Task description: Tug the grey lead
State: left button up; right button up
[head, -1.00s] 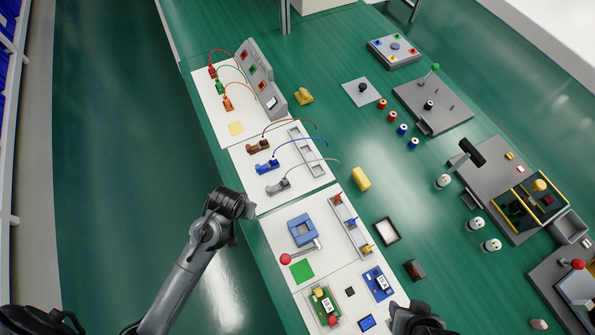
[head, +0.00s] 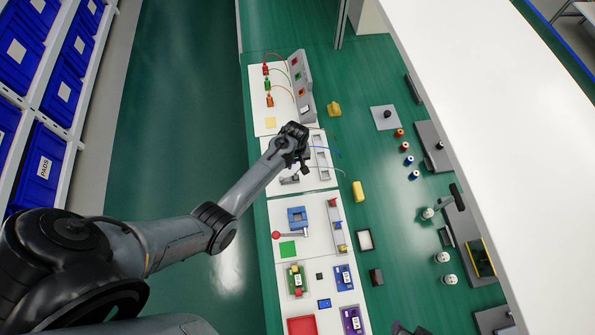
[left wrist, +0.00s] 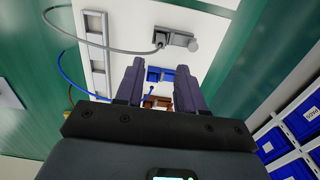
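The grey lead (left wrist: 108,46) runs in a curve from a grey plug block (left wrist: 178,39) on the white panel, past a slotted strip, in the left wrist view. In the head view, the lead's thin end (head: 334,172) shows right of the panel, and the grey block (head: 289,180) is partly behind my left gripper (head: 303,168). My left gripper hangs over the panel; its two fingers (left wrist: 158,84) are apart with nothing gripped between them. The blue plug (left wrist: 158,74) and brown plug (left wrist: 157,101) show beyond the finger gap. My right gripper is not in view.
The slotted strip (left wrist: 95,52) lies beside the plugs. A yellow block (head: 359,191) lies on the green table to the right. A blue frame with a red-knobbed lever (head: 297,217) sits nearer. A large white surface (head: 480,110) covers the right of the head view.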

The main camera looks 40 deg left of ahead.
aim_at(296, 174)
pick_arm(q)
notch_tip(296, 174, down, 7)
jog(key=b, duration=0.7)
jog(key=shift+f+b, duration=0.2)
jog(key=shift+b, duration=0.15)
jog(key=shift+f+b, duration=0.3)
jog(key=shift+f, duration=0.75)
jog(key=shift+c, duration=0.2)
jog(key=c, duration=0.6)
grip_shut()
jog(key=shift+p, duration=0.35)
dwell(0.9)
